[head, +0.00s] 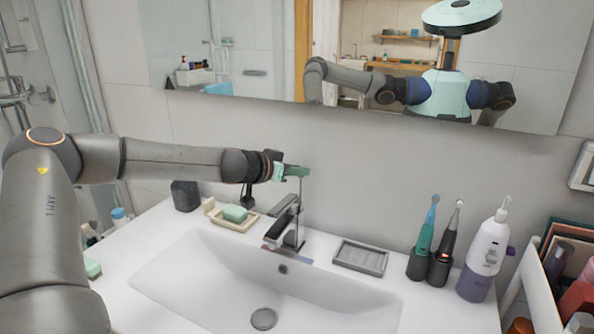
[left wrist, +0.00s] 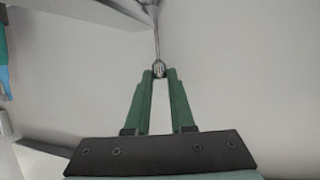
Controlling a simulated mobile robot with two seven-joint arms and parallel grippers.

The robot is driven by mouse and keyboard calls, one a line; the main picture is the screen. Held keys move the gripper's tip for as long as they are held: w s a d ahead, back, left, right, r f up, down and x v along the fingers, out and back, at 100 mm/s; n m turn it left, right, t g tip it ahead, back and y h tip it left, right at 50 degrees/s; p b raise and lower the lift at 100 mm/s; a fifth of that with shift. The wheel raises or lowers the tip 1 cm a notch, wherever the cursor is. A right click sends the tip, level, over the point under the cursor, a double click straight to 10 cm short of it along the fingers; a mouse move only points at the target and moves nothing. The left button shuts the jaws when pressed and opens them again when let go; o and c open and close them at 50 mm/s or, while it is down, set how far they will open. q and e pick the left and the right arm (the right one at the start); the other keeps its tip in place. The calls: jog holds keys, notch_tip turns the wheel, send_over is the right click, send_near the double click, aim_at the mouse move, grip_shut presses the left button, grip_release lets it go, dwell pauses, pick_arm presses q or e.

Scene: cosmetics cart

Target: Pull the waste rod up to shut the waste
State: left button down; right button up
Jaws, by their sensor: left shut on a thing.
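My left gripper (head: 298,171) reaches in from the left, above and behind the faucet (head: 286,228). Its green fingers also show in the left wrist view (left wrist: 158,76), closed on the small metal knob of the waste rod (left wrist: 158,66). The thin rod runs away from the knob in that view. In the head view the rod (head: 301,192) is a faint thin line below the fingertips, behind the faucet. The round waste plug (head: 263,319) shows in the bottom of the white basin (head: 190,285); its exact height is hard to tell. My right gripper is out of view.
A green soap on a dish (head: 249,222) and a dark cup (head: 186,196) stand left of the faucet. The mirror (head: 250,55) hangs behind, reflecting me.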

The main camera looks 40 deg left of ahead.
pick_arm(q)
jog(key=shift+r, duration=0.2)
jog(key=c, duration=1)
grip_release()
jog(key=shift+r, duration=0.1)
jog(key=shift+c, duration=0.2)
jog(key=shift+o, duration=1.4)
jog(key=shift+s, duration=0.1)
